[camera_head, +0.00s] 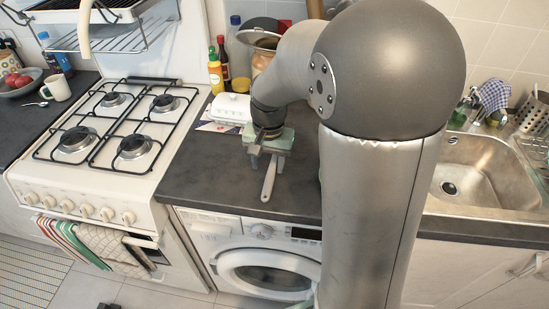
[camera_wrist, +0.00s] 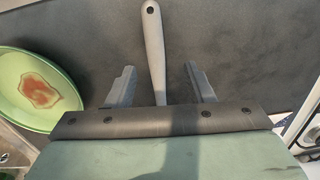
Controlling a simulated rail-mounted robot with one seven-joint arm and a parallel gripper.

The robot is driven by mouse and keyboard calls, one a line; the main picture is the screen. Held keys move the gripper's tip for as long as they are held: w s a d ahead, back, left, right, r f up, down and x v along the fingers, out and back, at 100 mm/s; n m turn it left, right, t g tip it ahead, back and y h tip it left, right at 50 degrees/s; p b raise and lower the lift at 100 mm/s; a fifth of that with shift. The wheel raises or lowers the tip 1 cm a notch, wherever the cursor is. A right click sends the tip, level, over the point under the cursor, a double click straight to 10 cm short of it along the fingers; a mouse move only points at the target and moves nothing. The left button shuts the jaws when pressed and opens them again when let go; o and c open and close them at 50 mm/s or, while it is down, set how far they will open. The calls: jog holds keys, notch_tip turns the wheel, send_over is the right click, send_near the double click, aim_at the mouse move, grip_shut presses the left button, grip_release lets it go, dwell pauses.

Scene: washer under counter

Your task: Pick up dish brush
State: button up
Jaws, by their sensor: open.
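The dish brush (camera_head: 269,180) lies on the dark counter above the washing machine. Its pale grey handle points toward the counter's front edge. In the wrist view the brush handle (camera_wrist: 152,45) shows with a hole at its end, and its head is hidden behind my gripper body. My gripper (camera_head: 265,160) is over the far part of the brush. In the wrist view my gripper (camera_wrist: 162,80) is open, with one finger on each side of the handle and gaps between. I cannot tell how high the fingertips are above the counter.
A green plate (camera_wrist: 38,88) with a reddish stain is left of my gripper in the wrist view. A white butter dish (camera_head: 232,107) and bottles (camera_head: 215,72) stand behind. The stove (camera_head: 115,130) is left, the sink (camera_head: 480,175) right. The counter in front is clear.

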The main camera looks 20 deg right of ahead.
aim_at(270, 177)
jog(key=shift+d+f+p, duration=0.15)
jog(key=shift+f+p, duration=0.1)
jog(key=shift+f, duration=1.1)
jog(key=shift+d+f+p, duration=0.1)
jog(key=shift+f+p, duration=0.15)
jog(key=shift+f, duration=1.05)
grip_shut()
